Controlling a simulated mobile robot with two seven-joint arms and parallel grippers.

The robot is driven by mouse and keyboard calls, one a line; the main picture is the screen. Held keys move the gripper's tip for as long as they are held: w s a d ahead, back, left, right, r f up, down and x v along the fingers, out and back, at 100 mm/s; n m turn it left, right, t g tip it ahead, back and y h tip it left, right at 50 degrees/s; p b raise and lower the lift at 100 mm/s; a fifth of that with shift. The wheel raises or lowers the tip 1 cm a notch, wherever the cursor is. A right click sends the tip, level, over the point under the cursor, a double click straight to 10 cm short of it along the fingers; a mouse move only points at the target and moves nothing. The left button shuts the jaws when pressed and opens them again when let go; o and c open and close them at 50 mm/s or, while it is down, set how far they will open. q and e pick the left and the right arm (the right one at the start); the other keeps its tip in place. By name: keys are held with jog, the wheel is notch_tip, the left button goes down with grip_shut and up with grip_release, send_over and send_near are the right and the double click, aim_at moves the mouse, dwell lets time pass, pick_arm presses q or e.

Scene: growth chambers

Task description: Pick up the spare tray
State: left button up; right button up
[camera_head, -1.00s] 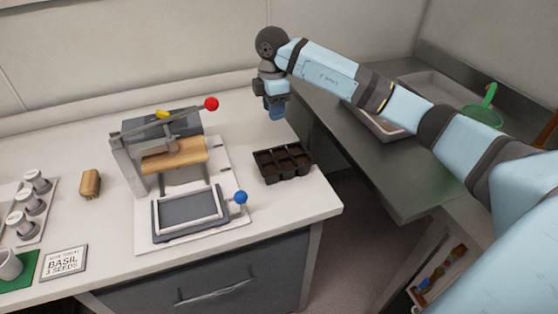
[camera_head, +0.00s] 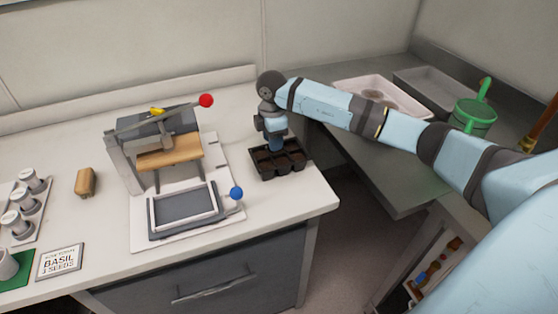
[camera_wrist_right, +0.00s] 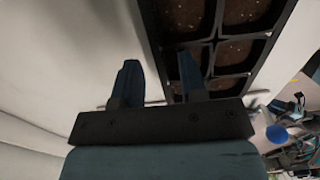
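The spare tray is a black seedling tray (camera_head: 282,172) with several soil-filled cells, lying on the white counter near its right end. It also shows in the right wrist view (camera_wrist_right: 217,42), at the top. My right gripper (camera_head: 277,148) is just above the tray's far edge in the head view. In the right wrist view the two blue fingers (camera_wrist_right: 157,82) are apart, one over the tray side and one outside its long rim. The gripper is open and holds nothing; whether it touches the rim I cannot tell. My left gripper is not in view.
Left of the tray stands a press-like device (camera_head: 160,145) with a red-knobbed lever and a blue-knobbed frame (camera_head: 183,209). A basil seeds sign (camera_head: 60,262) and a tan block (camera_head: 86,181) lie further left. A grey bench (camera_head: 375,165) with a pale tray stands right.

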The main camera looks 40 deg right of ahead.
grip_shut()
jog(key=shift+r, duration=0.2)
